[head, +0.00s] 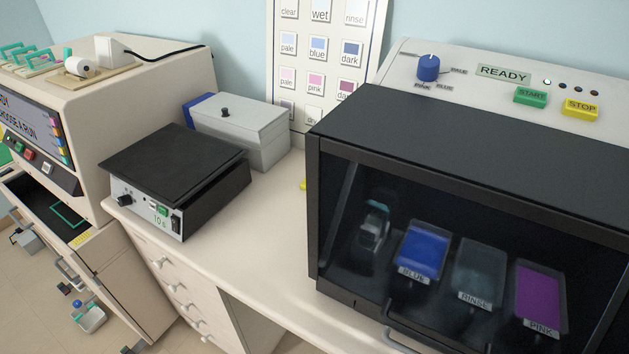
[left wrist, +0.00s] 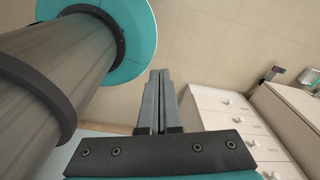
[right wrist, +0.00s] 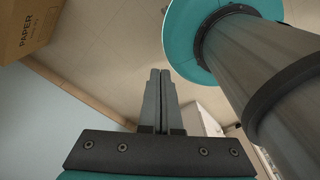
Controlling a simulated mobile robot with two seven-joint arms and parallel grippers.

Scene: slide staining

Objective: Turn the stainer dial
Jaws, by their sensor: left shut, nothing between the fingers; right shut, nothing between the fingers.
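The stainer dial (head: 428,68) is a blue knob on the light top panel of the stainer (head: 470,125), at the upper right of the head view. Small labels surround it; a white mark shows on its top, but the setting is too small to read surely. Neither gripper shows in the head view. My left gripper (left wrist: 160,72) is shut and empty in the left wrist view, over floor and near white drawers. My right gripper (right wrist: 160,73) is shut and empty in the right wrist view. The dial is in neither wrist view.
Beside the dial are a READY display (head: 503,73), a green START button (head: 530,96) and a yellow STOP button (head: 581,107). Behind the dark window stand blue, rinse and pink baths. A black-topped heater (head: 175,165) and grey box (head: 240,130) stand left on the counter.

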